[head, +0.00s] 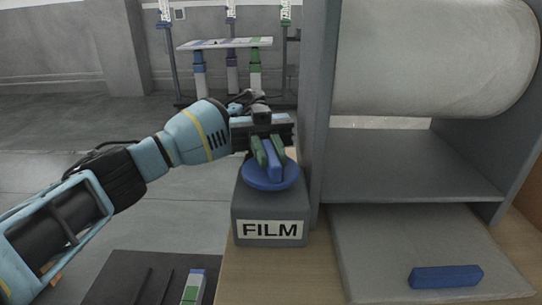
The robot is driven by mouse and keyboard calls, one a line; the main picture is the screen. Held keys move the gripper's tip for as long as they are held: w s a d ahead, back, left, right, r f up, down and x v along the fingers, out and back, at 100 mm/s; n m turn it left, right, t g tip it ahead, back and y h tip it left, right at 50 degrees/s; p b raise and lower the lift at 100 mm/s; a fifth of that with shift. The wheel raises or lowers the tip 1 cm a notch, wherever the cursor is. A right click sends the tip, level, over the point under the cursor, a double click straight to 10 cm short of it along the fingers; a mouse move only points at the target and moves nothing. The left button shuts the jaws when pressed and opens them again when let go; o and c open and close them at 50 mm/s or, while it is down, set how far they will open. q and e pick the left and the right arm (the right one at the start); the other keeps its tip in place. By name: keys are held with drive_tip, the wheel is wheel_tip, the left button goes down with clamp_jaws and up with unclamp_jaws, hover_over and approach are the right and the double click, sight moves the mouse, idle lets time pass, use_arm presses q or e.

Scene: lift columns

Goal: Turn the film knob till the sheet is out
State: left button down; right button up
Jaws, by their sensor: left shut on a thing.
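The film knob is a blue disc (253,178) with a raised blue bar on top of a grey box (271,212) labelled FILM. My left gripper (268,152) comes in from the left, with its green-padded fingers on either side of the blue bar, shut on it. A large pale roll (430,55) lies across the grey frame to the right of the box. No loose sheet end is clearly seen hanging from the roll. My right gripper is out of view.
A grey upright panel (317,100) stands close to the right of the box. A blue bar (446,277) lies on the grey tray (400,240) at the lower right. Lift columns with a small platform (225,43) stand at the back.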

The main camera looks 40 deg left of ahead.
use_arm(q)
drive_tip(key=shift+r, duration=0.1)
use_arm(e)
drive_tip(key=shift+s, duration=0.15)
use_arm(q)
drive_tip(key=c, duration=1.4)
unclamp_jaws()
drive_tip(key=shift+o, duration=0.2)
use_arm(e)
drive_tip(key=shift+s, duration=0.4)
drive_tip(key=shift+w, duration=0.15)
